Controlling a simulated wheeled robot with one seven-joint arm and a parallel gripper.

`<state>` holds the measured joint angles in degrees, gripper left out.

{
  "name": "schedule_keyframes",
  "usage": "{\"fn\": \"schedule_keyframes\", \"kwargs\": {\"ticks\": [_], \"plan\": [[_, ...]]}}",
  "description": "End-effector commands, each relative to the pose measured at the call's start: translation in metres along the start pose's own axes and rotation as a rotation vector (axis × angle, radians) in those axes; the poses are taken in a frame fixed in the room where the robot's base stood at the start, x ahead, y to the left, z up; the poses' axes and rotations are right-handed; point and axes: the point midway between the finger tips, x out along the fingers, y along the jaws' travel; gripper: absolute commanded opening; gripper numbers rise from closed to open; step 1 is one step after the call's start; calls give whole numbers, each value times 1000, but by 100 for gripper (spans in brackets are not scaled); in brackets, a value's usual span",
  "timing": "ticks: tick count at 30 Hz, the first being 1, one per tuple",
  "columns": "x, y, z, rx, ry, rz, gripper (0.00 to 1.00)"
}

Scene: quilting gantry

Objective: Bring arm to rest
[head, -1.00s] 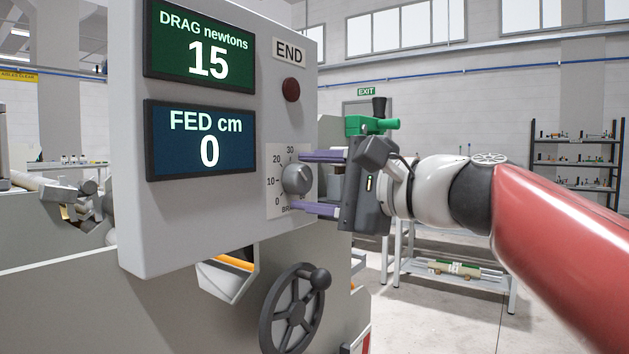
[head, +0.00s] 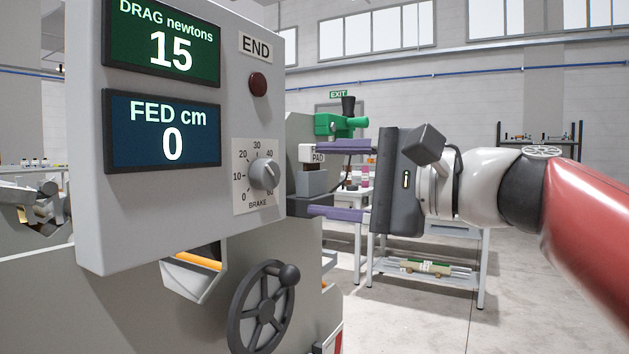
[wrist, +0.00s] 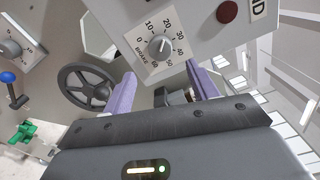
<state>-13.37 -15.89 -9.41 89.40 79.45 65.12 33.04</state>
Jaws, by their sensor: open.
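My gripper (head: 342,180) is open and empty, to the right of the control panel (head: 110,225) in the head view. Its two purple fingers point left and stand apart from the brake knob (head: 264,174). The knob is grey, on a dial plate marked BRAKE. In the wrist view the knob (wrist: 162,46) lies beyond the spread fingers (wrist: 163,93), with nothing between them. The drag display (head: 168,45) reads 15 newtons and the fed display (head: 163,132) reads 0 cm.
A dark handwheel (head: 264,308) sticks out below the panel. A white-legged bench (head: 425,258) stands behind my gripper. Open floor (head: 430,325) lies at the lower right.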

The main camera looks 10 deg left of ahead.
Motion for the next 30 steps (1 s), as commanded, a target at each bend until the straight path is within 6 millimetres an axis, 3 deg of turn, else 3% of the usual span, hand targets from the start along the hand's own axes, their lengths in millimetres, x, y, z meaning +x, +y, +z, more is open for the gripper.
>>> {"fn": "schedule_keyframes", "kwargs": {"ticks": [9, 11, 13, 17, 24, 27, 30], "plan": [[-1, 2, -1, -3, 5, 6, 59], [-3, 10, -4, -17, 24, 26, 59], [-8, 32, -10, -53, 70, 82, 59], [-30, 106, -31, -182, 197, 285, 59], [-109, 269, -60, -518, 348, 816, 59], [-148, 325, -65, -652, 349, 1037, 59], [-181, 365, -67, -764, 325, 1218, 59]]}}
